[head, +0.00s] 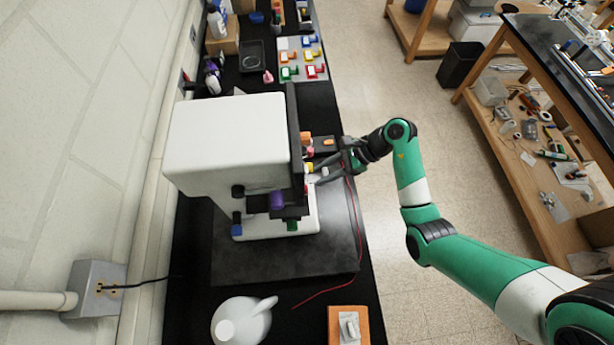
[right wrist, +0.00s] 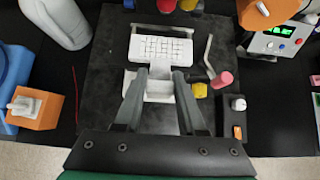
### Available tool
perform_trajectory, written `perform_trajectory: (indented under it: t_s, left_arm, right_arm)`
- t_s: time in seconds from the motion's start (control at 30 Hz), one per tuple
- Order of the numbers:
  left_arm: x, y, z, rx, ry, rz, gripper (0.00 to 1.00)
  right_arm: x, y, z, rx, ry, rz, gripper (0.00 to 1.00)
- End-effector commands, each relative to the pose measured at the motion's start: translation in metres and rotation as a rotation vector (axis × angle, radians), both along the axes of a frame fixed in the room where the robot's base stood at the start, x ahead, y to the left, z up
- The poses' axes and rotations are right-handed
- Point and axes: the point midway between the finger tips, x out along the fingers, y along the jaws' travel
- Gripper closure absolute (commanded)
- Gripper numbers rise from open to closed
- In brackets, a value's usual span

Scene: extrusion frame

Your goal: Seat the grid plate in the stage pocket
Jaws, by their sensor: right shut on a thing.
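The grid plate (right wrist: 160,49) is a white plate with rows of dark lines, at the upper middle of the right wrist view. A pale tab (right wrist: 161,70) runs from its near edge to between the fingertips of my right gripper (right wrist: 163,77), which is shut on it. Pale parts of what may be the stage (right wrist: 158,97) show below and beside the tab. I cannot make out the pocket or whether the plate lies in it. In the head view my right gripper (head: 331,172) is at the right side of the white instrument (head: 228,140). My left gripper is out of view.
Close right of the plate are a metal lever (right wrist: 209,54), a pink cylinder (right wrist: 222,80) and a yellow knob (right wrist: 200,90). A black box (right wrist: 232,125) stands farther right. The dark base slab (head: 290,258) has free room in front.

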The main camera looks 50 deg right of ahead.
Motion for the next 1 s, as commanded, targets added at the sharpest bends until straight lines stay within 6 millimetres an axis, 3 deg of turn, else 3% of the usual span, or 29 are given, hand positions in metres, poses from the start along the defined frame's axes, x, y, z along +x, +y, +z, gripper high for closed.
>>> perform_trajectory:
  t_s: [0.1, 0.43, 0.6, 0.97, 1.0]
  left_arm:
    - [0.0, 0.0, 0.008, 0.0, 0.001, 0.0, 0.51]
    - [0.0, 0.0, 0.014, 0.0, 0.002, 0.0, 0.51]
    - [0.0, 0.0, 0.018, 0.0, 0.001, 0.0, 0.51]
    - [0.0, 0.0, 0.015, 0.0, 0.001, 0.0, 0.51]
    - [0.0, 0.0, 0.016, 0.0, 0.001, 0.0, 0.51]
  right_arm:
    - [0.015, 0.017, 0.002, -0.001, 0.001, 0.003, 1.0]
    - [0.031, 0.035, 0.002, 0.0, 0.001, 0.004, 1.0]
    - [0.029, 0.033, -0.03, 0.002, 0.004, -0.001, 1.0]
    - [0.029, 0.032, -0.039, 0.0, -0.001, -0.001, 1.0]
    - [0.029, 0.032, -0.038, 0.0, -0.001, -0.001, 0.54]
